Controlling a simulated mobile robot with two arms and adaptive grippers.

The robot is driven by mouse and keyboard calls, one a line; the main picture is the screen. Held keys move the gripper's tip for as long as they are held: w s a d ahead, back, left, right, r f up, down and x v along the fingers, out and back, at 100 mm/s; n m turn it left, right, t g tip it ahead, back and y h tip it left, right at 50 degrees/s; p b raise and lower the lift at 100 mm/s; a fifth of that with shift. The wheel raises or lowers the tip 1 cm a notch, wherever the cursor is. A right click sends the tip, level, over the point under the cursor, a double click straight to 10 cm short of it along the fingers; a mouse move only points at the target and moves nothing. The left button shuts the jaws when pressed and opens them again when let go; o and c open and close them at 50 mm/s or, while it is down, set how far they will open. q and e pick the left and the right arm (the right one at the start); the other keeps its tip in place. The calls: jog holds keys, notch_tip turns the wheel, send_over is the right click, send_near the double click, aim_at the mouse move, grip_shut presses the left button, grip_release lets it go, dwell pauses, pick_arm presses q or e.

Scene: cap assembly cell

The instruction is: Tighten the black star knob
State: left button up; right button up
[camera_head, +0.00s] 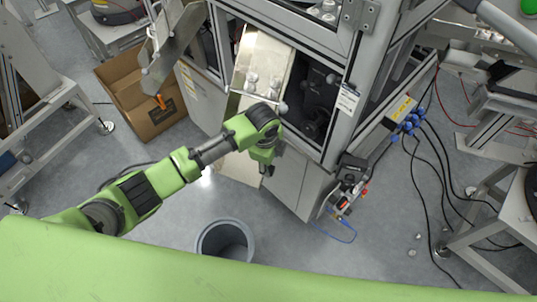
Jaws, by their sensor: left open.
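My left arm comes in from the left, and its green gripper (266,167) hangs in front of the cabinet's opening, pointing down. The gripper is open and nothing shows between its fingers. I cannot make out the black star knob for certain; the inside of the cabinet (318,85) is dark, with black parts that run together. A bright metal plate (264,52) with small silver fittings stands at the opening, just beyond my left wrist. My right gripper is not in view.
A cardboard box (122,78) sits on the floor at the left. A grey bin (203,246) stands near my base. Black cables (424,150) trail across the floor at the right. The cabinet's frame post (354,85) borders the opening. Floor left of the bin is clear.

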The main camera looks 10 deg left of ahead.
pick_arm(q)
jog(key=r, duration=0.4)
jog(key=s+r, duration=0.1)
jog(key=shift+a+r, duration=0.15)
jog(key=shift+r, duration=0.25)
jog(key=s+d+f+n+h+b, duration=0.1)
jog(key=s+d+f+h+b, duration=0.1)
jog(key=s+d+f+h, duration=0.45)
jog(key=s+d+r+n+t+h+b, duration=0.25)
jog(key=d+n+h, duration=0.2)
jog(key=d, duration=0.25)
jog(key=s+d+r+n+t+h+b, duration=0.1)
jog(key=s+d+r+n+h+b, duration=0.2)
jog(key=d+n, duration=0.4)
jog(key=n+t+y+b, duration=0.7)
jog(key=n+t+y, duration=0.4)
jog(key=n, duration=1.4)
send_near(271, 171)
jog(key=shift+g+y, duration=0.55)
jog(key=shift+y, duration=0.15)
jog(key=x, duration=0.9)
jog(key=shift+w+d+f, duration=0.15)
jog(key=shift+d+f, duration=0.1)
jog(key=shift+d, duration=0.05)
